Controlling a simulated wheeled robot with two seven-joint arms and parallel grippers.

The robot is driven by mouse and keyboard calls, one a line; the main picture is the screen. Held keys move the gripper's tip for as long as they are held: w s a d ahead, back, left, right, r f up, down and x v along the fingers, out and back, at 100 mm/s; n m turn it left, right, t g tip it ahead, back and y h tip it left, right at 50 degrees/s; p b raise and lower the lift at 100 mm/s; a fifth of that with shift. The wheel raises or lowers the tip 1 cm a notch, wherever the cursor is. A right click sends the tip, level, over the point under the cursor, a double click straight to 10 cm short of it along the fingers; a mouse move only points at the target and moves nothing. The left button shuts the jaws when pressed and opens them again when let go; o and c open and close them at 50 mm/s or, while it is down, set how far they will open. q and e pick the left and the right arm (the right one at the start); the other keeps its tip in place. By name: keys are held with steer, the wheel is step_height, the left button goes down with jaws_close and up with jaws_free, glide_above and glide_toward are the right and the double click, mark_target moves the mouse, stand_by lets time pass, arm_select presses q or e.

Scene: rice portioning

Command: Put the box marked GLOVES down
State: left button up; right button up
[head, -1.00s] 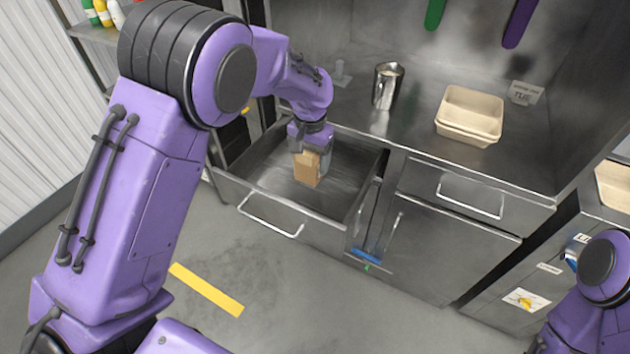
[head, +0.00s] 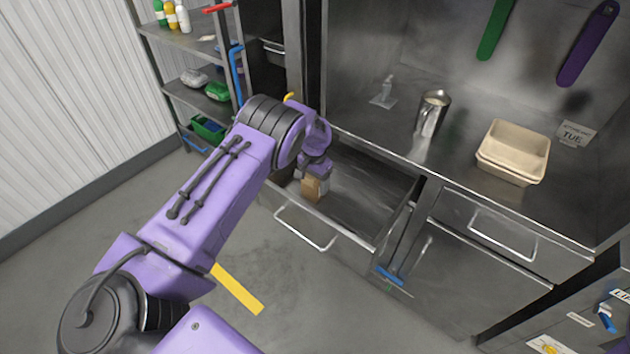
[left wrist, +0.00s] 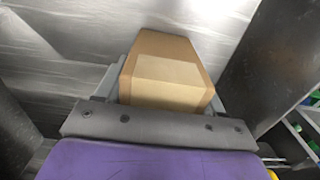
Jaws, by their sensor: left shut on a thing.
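The box (head: 311,190) is small, brown and cardboard, with a lighter patch on one face. No GLOVES marking can be read in these views. My left gripper (head: 315,181) is shut on it, inside the open steel drawer (head: 372,186) near its left end. In the left wrist view the box (left wrist: 165,75) sits between the grey fingers, with the drawer's metal behind it. I cannot tell whether the box touches the drawer floor. My right gripper is out of view.
A shelf rack (head: 187,45) with bottles and bins stands at the back left. The drawer's right part is empty.

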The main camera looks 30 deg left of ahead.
arm_select(q)
steer(key=shift+d+f, duration=0.1)
steer(key=shift+f, duration=0.05)
steer(key=o, duration=1.2)
steer(key=shift+r, duration=0.25)
step_height(320, 180, up, 12)
steer(key=shift+b, duration=0.95)
